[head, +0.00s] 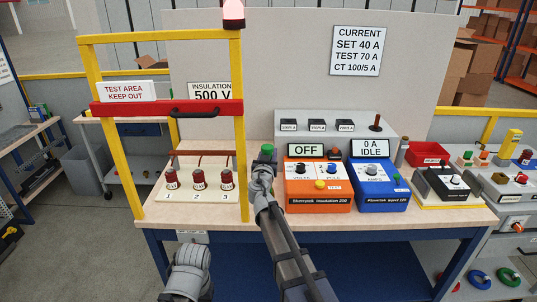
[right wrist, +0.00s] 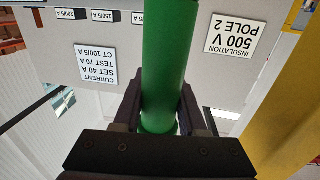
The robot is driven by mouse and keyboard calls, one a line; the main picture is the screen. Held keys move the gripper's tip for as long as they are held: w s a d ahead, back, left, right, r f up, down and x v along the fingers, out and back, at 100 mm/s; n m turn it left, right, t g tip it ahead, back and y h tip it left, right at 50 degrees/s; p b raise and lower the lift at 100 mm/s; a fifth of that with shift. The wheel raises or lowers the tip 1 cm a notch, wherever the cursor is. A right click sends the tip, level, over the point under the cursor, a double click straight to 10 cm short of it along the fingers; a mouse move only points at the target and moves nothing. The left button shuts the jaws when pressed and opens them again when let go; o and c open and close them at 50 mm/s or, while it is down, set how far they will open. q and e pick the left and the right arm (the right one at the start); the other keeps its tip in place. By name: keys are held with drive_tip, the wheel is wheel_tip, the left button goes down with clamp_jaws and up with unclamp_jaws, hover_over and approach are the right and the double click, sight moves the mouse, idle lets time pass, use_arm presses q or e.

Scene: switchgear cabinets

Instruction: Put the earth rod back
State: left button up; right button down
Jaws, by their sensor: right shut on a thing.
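The green rod (right wrist: 172,60), which I take for the earth rod, stands large in the middle of the right wrist view, between the two dark fingers of my right gripper (right wrist: 165,120). The gripper is shut on it. In the head view only its green end (head: 267,148) shows above my right gripper (head: 263,168), between the yellow frame and the orange tester. The rest of the rod is hidden by the gripper and arm. A grey part of my left arm shows at the bottom of the head view; its gripper is not seen.
The yellow frame (head: 238,120) with its red bar (head: 150,108) stands left, around several red terminals (head: 198,180). The orange tester (head: 318,185) and blue tester (head: 380,187) stand right on the bench. A small upright cylinder (head: 402,152) and red bin (head: 428,153) are farther right.

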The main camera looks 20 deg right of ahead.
drive_tip(key=shift+f+b, duration=1.85)
drive_tip(key=shift+f, duration=0.2)
drive_tip(key=shift+f+b, duration=2.15)
drive_tip(key=shift+c, duration=1.9)
unclamp_jaws()
drive_tip(key=shift+s+a, duration=0.1)
drive_tip(key=shift+s, duration=0.05)
